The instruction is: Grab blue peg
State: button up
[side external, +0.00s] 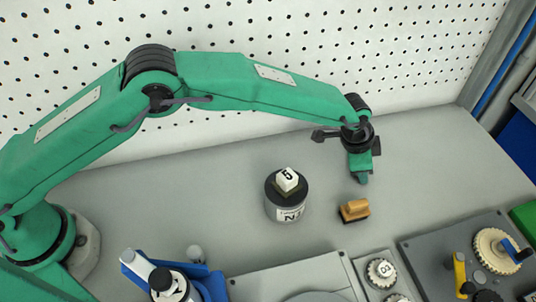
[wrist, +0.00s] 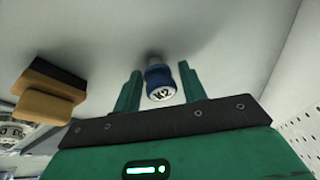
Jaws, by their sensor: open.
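The blue peg (wrist: 158,76) shows in the wrist view, with a pale labelled end facing the camera. It lies in the gap between the two green fingers of my gripper (wrist: 160,70). The fingers are open, one on each side of the peg, and I see a gap on both sides. In the side view my gripper (side external: 362,176) points down low over the grey bench. The peg cannot be made out there, and my gripper may hide it.
A tan and black block (side external: 354,210) lies close by; it also shows in the wrist view (wrist: 45,92). A dark canister (side external: 287,208) carries a white cube (side external: 287,179) marked 5. Panels with gears (side external: 497,250) and a blue fixture (side external: 205,279) fill the front. A pegboard (side external: 300,60) stands behind.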

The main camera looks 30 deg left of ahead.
jog(key=shift+c, duration=0.4)
jog(key=c, duration=0.7)
jog(key=shift+r, duration=0.2)
jog(key=shift+r, duration=0.6)
jog(key=r, duration=0.3)
jog(key=shift+s+d, duration=0.15)
jog(key=shift+s, duration=0.15)
jog(key=shift+g, duration=0.3)
jog(key=s+d+r, duration=0.1)
jog(key=s+r, duration=0.1)
jog(key=s, duration=0.1)
jog(key=s+d+r, duration=0.1)
jog(key=s+r, duration=0.1)
jog(key=s, duration=0.2)
jog(key=s+d+r, duration=0.1)
jog(key=s+r, duration=0.1)
jog(key=s, duration=0.1)
jog(key=shift+s+d+r, duration=0.15)
jog(key=shift+s+r, duration=0.1)
